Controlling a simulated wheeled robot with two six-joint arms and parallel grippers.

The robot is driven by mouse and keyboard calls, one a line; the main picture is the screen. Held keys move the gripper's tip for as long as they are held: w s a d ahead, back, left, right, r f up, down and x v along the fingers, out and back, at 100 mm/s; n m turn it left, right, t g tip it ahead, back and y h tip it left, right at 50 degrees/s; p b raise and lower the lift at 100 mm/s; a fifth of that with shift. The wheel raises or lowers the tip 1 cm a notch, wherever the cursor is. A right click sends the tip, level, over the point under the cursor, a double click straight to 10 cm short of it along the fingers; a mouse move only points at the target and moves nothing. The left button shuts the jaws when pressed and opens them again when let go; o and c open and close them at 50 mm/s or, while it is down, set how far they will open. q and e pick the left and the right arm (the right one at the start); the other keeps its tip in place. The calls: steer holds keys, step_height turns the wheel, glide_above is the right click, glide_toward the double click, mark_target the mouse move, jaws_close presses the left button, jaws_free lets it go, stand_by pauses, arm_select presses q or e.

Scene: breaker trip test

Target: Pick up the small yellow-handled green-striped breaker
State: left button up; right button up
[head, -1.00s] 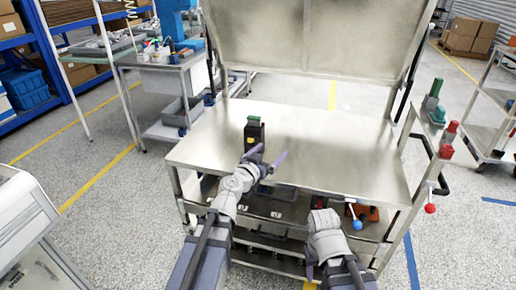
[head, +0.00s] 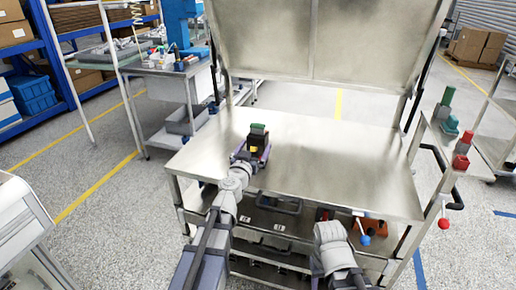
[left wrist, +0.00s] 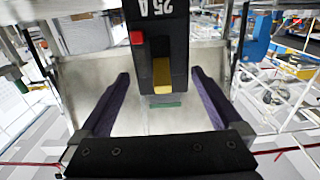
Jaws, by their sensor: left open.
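The breaker (head: 258,136) stands on the metal workbench top (head: 330,165), near its left side. It is a dark block with a green part on top in the head view. In the left wrist view the black breaker (left wrist: 165,45) shows a yellow handle, a red square, a "25A" label and a green strip. My left gripper (head: 250,158) is at the breaker, its purple fingers open on either side of it. The left wrist view shows the two fingers (left wrist: 160,95) apart, with the breaker between and beyond them. My right arm is low at the bench's front; its fingers are hidden.
A raised metal panel (head: 325,40) stands at the back of the bench. Red and green items (head: 445,105) sit on a side shelf at right. Knobbed levers (head: 365,239) stick out at the front edge. The bench top right of the breaker is clear.

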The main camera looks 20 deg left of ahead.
arm_select(q)
steer(key=w, duration=0.5)
steer(key=shift+a+f, duration=0.1)
steer(key=shift+f, duration=0.1)
jaws_close()
stand_by(0.6)
